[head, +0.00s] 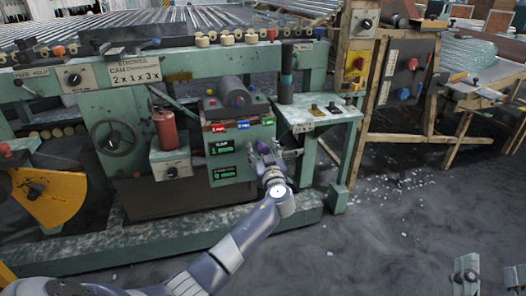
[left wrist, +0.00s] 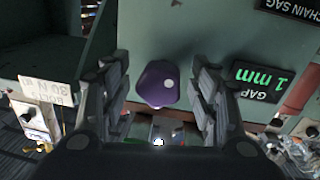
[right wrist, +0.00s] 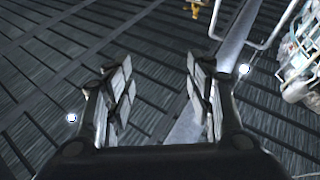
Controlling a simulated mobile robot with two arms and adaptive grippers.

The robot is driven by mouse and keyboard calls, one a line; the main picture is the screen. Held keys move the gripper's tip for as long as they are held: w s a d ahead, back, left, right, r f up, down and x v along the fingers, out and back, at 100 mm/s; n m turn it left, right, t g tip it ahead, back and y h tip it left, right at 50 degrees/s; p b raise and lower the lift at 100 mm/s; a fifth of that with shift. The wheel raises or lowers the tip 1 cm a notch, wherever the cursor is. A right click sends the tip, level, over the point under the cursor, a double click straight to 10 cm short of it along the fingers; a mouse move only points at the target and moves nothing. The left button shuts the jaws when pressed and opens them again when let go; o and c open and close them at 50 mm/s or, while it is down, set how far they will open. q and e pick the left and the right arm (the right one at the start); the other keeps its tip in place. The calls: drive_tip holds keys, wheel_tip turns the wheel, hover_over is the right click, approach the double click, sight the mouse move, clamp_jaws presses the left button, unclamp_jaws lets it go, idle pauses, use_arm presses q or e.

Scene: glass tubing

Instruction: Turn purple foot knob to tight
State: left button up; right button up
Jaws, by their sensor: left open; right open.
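My left gripper (left wrist: 158,95) is open, with one finger on each side of the knob and a visible gap to both. In the head view my left gripper (head: 268,150) is at the right side of the green machine's display box. A purple knob shows small among its fingers, partly hidden. My right gripper (right wrist: 158,95) is open and empty above the dark floor. It shows at the bottom right of the head view (head: 490,276).
A "GAP 1 mm" display (left wrist: 258,80) is right of the knob in the left wrist view. Another small purple knob (head: 201,149) is left of the displays in the head view. A red cylinder (head: 166,130) and a handwheel (head: 114,138) are farther left. Open floor lies in front.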

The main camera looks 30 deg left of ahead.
use_arm(q)
drive_tip(key=c, duration=1.1)
drive_tip(key=shift+o, duration=0.2)
